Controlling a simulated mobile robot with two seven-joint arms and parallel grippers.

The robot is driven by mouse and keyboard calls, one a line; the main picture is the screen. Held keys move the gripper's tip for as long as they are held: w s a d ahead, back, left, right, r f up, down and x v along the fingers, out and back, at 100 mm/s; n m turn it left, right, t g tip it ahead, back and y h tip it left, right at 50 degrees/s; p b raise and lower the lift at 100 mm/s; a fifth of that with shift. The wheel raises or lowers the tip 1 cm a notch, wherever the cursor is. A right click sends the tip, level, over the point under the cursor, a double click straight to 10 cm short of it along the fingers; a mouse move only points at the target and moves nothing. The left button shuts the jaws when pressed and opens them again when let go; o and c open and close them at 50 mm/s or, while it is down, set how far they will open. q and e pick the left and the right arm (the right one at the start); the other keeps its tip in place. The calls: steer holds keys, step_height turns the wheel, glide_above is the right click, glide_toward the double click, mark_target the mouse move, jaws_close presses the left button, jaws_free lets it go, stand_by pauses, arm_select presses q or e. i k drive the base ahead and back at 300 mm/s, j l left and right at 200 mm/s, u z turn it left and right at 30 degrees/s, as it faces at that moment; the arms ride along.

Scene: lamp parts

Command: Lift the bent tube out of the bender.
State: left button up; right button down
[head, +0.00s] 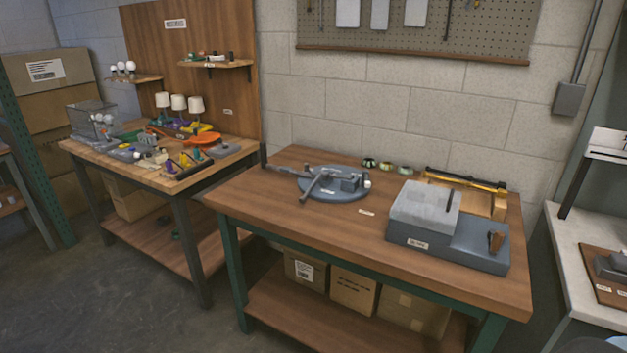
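A round grey device that looks like the bender (345,193) sits on the left part of the middle workbench. Long grey bars lie across its top. One sticks out past its left edge, and another points toward the front. I cannot tell at this size which of them is the tube, or whether it is bent. A small white knob (367,184) shows at the bender's right side. Neither of my grippers is in view.
The middle workbench (300,228) also holds a grey box-shaped machine (425,210), a yellow-and-black tool (465,181) and several small rings (387,165) at the back. The bench's front left is clear. A cluttered bench (130,158) with lamp parts stands at the left.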

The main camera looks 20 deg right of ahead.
mark_target(346, 176)
steer(key=i+z, duration=0.1)
steer(key=z, duration=1.25)
steer(key=i+j+z, duration=0.1)
steer(key=z, duration=0.25)
steer(key=j+z, duration=1.1)
steer(key=j, duration=1.25)
